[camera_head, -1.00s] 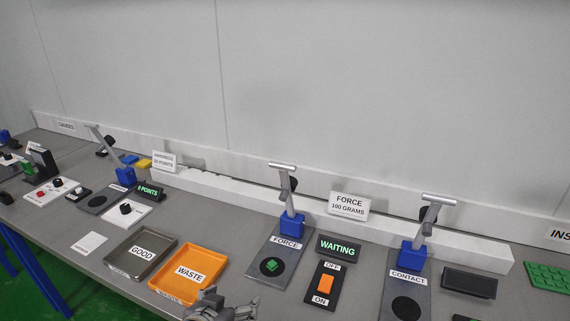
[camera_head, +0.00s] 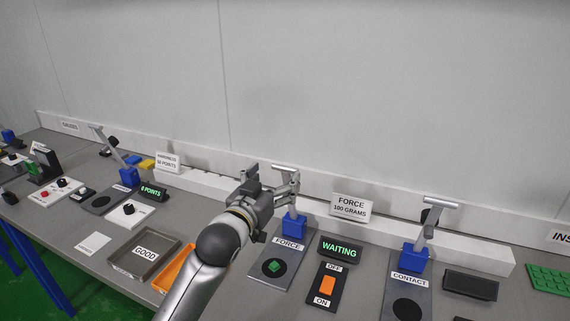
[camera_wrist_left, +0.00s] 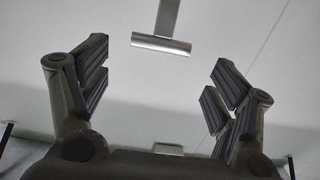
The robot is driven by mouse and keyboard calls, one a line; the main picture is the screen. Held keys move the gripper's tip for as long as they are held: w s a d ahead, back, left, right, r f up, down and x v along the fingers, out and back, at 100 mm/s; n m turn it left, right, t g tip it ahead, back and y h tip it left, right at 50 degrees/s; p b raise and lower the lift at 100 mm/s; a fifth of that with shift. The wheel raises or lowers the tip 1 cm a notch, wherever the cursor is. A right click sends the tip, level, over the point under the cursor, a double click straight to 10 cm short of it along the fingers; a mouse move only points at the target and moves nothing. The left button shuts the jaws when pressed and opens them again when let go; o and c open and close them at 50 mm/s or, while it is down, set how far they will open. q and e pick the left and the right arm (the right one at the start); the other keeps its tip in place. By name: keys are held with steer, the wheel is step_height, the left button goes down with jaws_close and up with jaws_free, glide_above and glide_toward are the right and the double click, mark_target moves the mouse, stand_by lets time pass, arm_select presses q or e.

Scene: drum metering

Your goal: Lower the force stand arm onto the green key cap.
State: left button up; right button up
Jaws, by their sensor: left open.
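The force stand (camera_head: 264,270) has a blue block (camera_head: 294,226) and a raised arm ending in a silver crossbar handle (camera_head: 284,168). The green key cap (camera_head: 273,267) sits on the black disc of its base, below the raised arm. My left gripper (camera_head: 287,187) is open at the force stand's arm, just below and left of the handle, partly hiding the arm. In the left wrist view the silver handle (camera_wrist_left: 161,44) lies ahead of the two open fingers and between their lines, with nothing held. My right gripper is not in view.
A "WAITING" display (camera_head: 340,248) and a switch panel with an orange rocker (camera_head: 327,286) stand right of the force stand. The contact stand (camera_head: 414,257) is further right. My left arm covers much of the orange waste tray (camera_head: 172,272); the good tray (camera_head: 128,262) is beside it.

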mark_target(284, 170)
arm_select(q)
steer(key=shift+p+x, duration=0.65)
steer(key=shift+x, duration=2.65)
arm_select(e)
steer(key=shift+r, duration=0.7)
arm_select(q)
steer(key=shift+f, duration=0.1)
steer(key=c, duration=1.5)
steer(key=shift+o, duration=0.2)
steer(key=shift+s+a+f+b, duration=0.1)
steer(key=shift+s+f+b, duration=0.3)
steer(key=shift+b, duration=0.2)
steer(key=s+a+f+t+h+b, duration=0.1)
steer(key=s+a+f+t+b, duration=0.2)
steer(key=s+f+b, duration=0.5)
steer(key=shift+s+a+t+b, duration=0.3)
steer(key=shift+s+t+b, duration=0.35)
steer(key=shift+s, duration=0.95)
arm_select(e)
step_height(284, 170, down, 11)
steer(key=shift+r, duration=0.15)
arm_select(q)
steer(key=shift+f, duration=0.15)
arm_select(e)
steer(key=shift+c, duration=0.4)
